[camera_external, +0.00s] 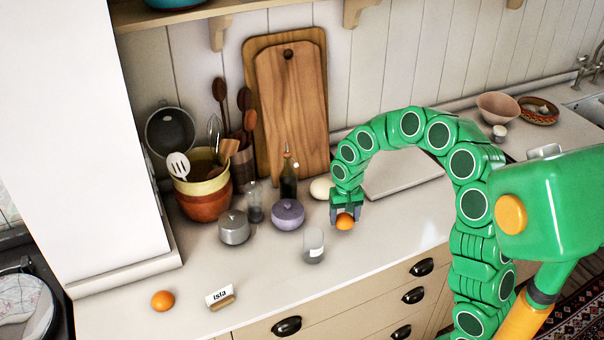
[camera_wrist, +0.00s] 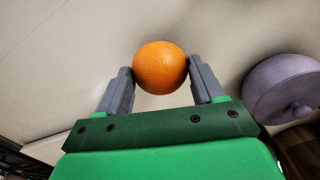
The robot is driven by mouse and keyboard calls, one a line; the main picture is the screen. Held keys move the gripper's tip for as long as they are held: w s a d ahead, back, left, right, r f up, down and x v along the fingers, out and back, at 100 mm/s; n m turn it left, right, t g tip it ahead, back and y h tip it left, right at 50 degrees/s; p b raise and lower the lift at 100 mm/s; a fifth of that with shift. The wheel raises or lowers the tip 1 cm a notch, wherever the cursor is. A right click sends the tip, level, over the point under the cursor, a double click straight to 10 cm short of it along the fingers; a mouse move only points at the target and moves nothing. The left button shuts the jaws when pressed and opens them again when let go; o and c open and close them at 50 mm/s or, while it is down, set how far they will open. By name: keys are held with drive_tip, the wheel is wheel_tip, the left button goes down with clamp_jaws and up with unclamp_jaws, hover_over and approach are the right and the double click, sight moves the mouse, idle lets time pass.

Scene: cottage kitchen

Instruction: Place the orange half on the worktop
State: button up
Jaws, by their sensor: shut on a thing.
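My gripper (camera_external: 346,206) points down over the worktop (camera_external: 400,222), right of the lidded purple pot. It is shut on the orange half (camera_external: 345,222). The wrist view shows the orange half (camera_wrist: 160,68) between the two grey fingers, its rounded orange skin towards the camera. Its cut face is not visible. It is low, close to the worktop surface; I cannot tell whether it touches. A whole-looking orange (camera_external: 162,300) lies apart at the worktop's front left.
The purple pot (camera_external: 287,214) and a clear glass (camera_external: 313,246) stand left of my gripper. A white egg-like object (camera_external: 321,188) and a dark bottle (camera_external: 288,180) are behind. Worktop to the gripper's right is clear.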

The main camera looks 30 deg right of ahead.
drive_tip(key=shift+f, duration=1.3)
drive_tip(key=shift+f, duration=0.15)
drive_tip(key=o, duration=0.7)
